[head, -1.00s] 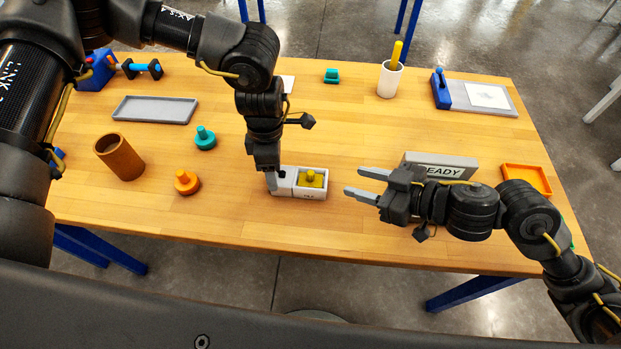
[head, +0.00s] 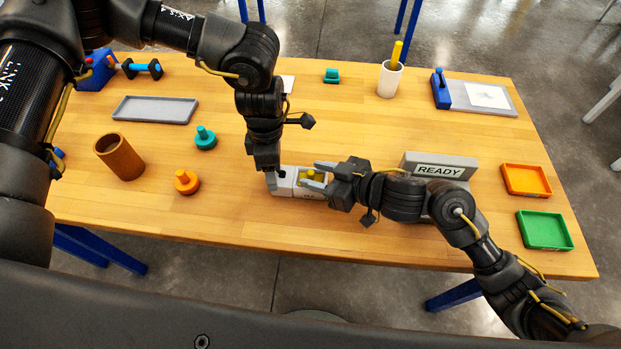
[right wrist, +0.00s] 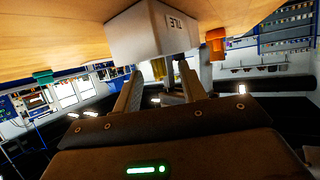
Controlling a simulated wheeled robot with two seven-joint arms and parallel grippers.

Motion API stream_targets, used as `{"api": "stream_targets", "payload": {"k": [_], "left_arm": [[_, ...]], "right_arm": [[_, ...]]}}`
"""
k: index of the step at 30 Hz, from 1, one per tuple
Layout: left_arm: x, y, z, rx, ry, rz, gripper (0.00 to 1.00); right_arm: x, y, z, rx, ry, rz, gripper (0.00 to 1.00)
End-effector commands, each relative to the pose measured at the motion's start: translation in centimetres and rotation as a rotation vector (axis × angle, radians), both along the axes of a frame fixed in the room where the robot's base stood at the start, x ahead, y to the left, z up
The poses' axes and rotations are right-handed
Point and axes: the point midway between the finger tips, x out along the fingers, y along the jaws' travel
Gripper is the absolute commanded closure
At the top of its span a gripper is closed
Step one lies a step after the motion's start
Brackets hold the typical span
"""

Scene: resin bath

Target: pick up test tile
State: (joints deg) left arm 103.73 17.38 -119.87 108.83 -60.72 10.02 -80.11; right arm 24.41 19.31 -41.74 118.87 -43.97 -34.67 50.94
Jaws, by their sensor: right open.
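A white box marked TILE (right wrist: 150,30) stands near the table's front middle; it also shows in the head view (head: 311,194). A yellow knobbed piece, which may be the test tile, sits in its open top (head: 311,174). My right gripper (head: 314,176) is open, with its fingers over the box and around the yellow knob. In the right wrist view something yellow (right wrist: 158,68) shows between the fingers; I cannot tell if they touch it. My left gripper (head: 276,178) is at the box's left end, its fingertips mostly hidden.
A grey READY sign (head: 440,167) stands just behind my right arm. Orange (head: 526,180) and green (head: 545,231) trays lie at the right. An orange knobbed piece (head: 186,182), a teal one (head: 205,138) and a brown cup (head: 120,157) stand left. The front middle strip is clear.

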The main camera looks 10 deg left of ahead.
Motion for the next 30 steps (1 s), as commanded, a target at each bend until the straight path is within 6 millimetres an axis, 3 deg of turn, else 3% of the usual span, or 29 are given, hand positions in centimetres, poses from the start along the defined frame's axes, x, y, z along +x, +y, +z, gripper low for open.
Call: {"api": "stream_targets", "payload": {"k": [9,19,26,30], "left_arm": [[0.0,0.0,0.0,0.000,0.000,0.000,0.76],[0.0,0.0,0.0,0.000,0.000,0.000,0.76],[0.0,0.0,0.0,0.000,0.000,0.000,0.76],[0.0,0.0,0.0,0.000,0.000,0.000,0.76]], "right_arm": [[0.2,0.5,-0.3,-0.002,-0.001,0.002,0.59],[0.2,0.5,-0.2,0.000,0.000,0.001,1.00],[0.2,0.5,-0.2,-0.001,-0.001,0.002,1.00],[0.3,0.6,0.9,0.001,-0.005,0.003,1.00]]}}
